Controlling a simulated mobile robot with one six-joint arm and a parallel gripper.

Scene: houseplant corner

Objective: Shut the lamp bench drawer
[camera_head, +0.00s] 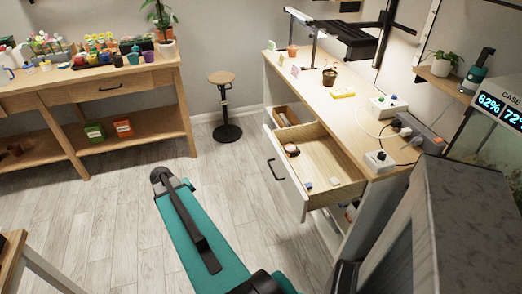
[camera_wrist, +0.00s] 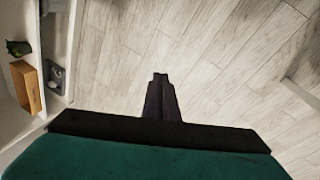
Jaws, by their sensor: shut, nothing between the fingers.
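The lamp bench (camera_head: 345,115) stands at the right of the head view, with a wood top. Its drawer (camera_head: 325,160) is pulled well out toward the room, with a white front and a dark bar handle (camera_head: 276,170). A round dark item and a few small pieces lie inside the drawer. My gripper (camera_wrist: 158,77) shows in the wrist view as dark fingers, shut and empty, over the floor. In the head view my teal arm reaches over the floor, left of the drawer front and apart from it; the fingers cannot be made out there.
A potting bench (camera_head: 100,85) stands at the left and a stool (camera_head: 226,105) at the back. A grey cabinet-like block (camera_head: 470,225) is at the right front. The wrist view shows a shelf with a wooden box (camera_wrist: 26,87) at left.

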